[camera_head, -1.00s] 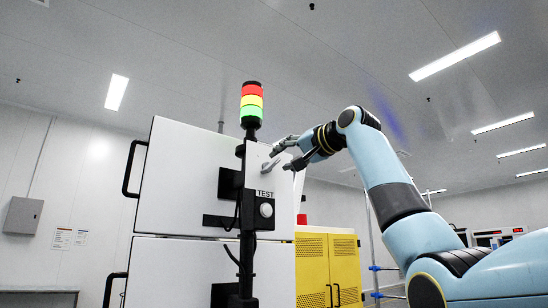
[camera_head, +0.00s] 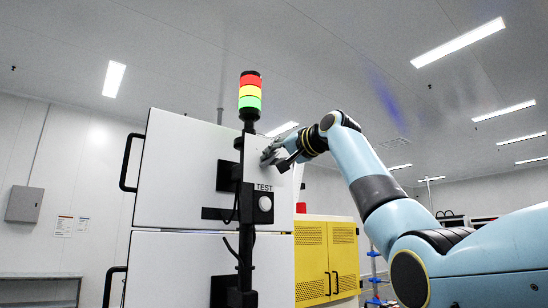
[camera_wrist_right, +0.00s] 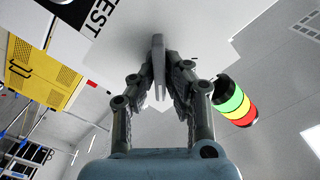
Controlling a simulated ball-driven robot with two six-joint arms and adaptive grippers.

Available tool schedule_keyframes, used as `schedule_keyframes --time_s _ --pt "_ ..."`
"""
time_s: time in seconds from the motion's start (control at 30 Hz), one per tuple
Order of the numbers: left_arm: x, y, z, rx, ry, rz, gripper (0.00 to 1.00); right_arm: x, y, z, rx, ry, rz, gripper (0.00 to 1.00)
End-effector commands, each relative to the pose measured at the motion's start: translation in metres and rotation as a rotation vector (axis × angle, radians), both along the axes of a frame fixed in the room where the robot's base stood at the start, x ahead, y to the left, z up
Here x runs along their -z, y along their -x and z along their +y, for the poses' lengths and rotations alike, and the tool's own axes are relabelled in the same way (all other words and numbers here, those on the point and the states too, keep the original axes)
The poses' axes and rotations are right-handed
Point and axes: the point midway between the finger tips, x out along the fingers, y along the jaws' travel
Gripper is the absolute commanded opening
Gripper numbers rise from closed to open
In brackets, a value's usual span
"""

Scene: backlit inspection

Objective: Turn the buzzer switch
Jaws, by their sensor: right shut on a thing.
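The buzzer switch (camera_wrist_right: 158,52) is a light grey lever on the white panel (camera_head: 262,205), above the "TEST" label (camera_head: 264,188). In the right wrist view the lever stands between the two fingers of my right gripper (camera_wrist_right: 159,88), which is shut on it. In the head view my right gripper (camera_head: 276,154) reaches the panel from the right and hides most of the switch. My left gripper is not in view.
A signal tower (camera_head: 250,92) with red, yellow and green sections stands just left of my right gripper. A yellow cabinet (camera_head: 311,262) is at lower right. Black door handles (camera_head: 128,165) stick out at left.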

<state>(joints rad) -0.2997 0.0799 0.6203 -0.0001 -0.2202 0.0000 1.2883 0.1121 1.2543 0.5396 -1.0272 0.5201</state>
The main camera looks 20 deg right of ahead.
Motion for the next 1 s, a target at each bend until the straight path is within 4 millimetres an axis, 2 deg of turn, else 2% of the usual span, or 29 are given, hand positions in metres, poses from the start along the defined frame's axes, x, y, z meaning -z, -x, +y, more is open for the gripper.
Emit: schedule_keyframes --time_s 0.47,1.0 --pt "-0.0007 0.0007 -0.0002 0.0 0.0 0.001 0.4 0.0004 -0.0001 0.0006 -0.001 0.077 -0.026 0.0" --pt "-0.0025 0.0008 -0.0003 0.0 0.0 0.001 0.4 -0.0006 0.0009 0.0038 -0.002 0.513 -0.182 0.0"
